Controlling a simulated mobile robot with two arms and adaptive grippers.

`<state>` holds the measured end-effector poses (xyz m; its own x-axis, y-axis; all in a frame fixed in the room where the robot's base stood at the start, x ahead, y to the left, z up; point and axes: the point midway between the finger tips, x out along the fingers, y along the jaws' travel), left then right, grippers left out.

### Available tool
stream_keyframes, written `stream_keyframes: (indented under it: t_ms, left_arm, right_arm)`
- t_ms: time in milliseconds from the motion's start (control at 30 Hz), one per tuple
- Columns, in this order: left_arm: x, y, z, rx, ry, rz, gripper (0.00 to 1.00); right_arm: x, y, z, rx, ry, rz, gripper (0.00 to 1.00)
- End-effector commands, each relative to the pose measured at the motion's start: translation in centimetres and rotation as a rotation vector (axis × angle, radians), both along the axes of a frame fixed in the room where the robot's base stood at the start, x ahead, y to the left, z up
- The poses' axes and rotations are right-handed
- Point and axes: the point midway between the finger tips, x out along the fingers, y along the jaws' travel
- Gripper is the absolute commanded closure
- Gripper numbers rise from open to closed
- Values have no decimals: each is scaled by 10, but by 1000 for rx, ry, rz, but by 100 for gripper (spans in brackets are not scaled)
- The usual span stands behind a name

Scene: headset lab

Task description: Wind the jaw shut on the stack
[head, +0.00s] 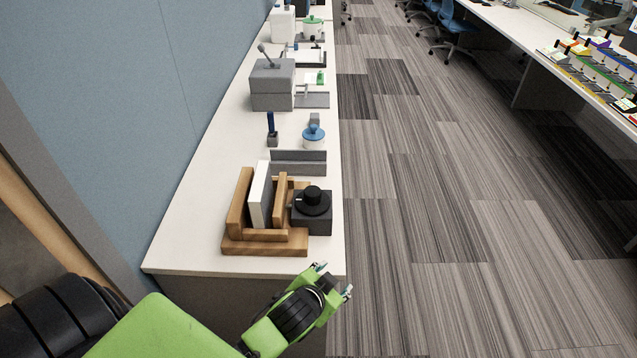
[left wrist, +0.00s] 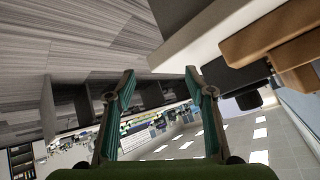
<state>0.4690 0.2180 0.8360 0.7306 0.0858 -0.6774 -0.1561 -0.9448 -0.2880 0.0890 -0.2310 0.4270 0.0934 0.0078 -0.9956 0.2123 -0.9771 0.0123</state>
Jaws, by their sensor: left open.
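A wooden vise (head: 265,248) stands near the front end of the white bench. A white and grey upright stack (head: 260,194) sits between its tall fixed back and its wooden jaw (head: 280,200). A black round knob (head: 312,200) on a dark block (head: 316,222) is at its right side. Part of the wooden vise shows at the upper right of the left wrist view (left wrist: 265,40), with the dark block (left wrist: 235,72) below it. My left gripper (head: 334,279) is open and empty, in front of the bench's near right corner, apart from the knob. My right gripper is not in view.
The white bench (head: 190,235) runs away along the blue wall. Behind the vise stand a grey channel block (head: 298,168), a blue-lidded pot (head: 313,136), a blue-handled tool (head: 271,125) and a grey box (head: 272,88). The carpeted floor to the right is open.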

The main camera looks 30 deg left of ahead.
Motion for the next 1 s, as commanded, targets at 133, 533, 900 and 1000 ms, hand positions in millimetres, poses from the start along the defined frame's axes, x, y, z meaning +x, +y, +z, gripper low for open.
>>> stream_keyframes:
  t_ms: [133, 533, 900, 1000]
  left_arm:
    - [59, -6, 43, 67, -206, -69, 51]
    - [179, -110, 236, 344, -934, -591, 51]
    - [170, -202, 253, 693, -1108, -1476, 51]
    - [169, -186, 227, 788, -987, -1717, 51]
  right_arm:
    - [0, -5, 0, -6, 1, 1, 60]
    - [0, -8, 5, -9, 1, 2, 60]
    - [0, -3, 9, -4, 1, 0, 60]
    - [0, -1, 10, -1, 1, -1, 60]
